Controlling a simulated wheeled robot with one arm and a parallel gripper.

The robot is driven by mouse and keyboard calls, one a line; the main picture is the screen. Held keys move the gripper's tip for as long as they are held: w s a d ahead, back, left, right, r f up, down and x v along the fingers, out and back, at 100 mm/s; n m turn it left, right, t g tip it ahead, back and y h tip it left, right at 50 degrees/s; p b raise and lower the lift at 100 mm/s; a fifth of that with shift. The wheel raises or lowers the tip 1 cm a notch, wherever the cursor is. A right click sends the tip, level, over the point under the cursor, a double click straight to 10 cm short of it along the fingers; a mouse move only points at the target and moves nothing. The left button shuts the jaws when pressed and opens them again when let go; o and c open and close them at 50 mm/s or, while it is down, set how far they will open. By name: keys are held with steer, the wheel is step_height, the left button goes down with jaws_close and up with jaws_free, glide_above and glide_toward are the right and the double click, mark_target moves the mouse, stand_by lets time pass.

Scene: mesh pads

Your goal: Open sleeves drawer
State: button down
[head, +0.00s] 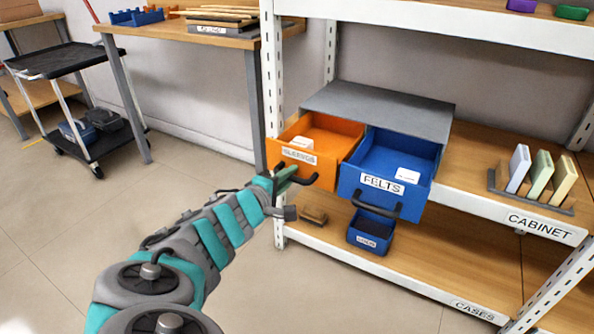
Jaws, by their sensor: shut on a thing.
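The orange sleeves drawer (338,145) stands pulled out of the grey cabinet (385,104) on the white shelf, with a white label on its front and a small white item inside. My gripper (290,175) is at the dark handle (308,180) of this drawer and is shut on it. The fingertips are small and partly hidden in this view. The blue drawer labelled FELTS (373,186) beside it on the right is also pulled out, with a white item inside.
A small blue bin (371,232) and a brown item (314,215) lie on the lower shelf. A rack with several upright pads (540,174) stands right of the cabinet. The shelf's white upright post (271,80) is close left of the orange drawer. Open floor lies in front.

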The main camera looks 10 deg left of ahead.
steer(key=shift+s+a, duration=0.1)
steer(key=shift+s, duration=0.2)
steer(key=c, duration=1.1)
jaws_free()
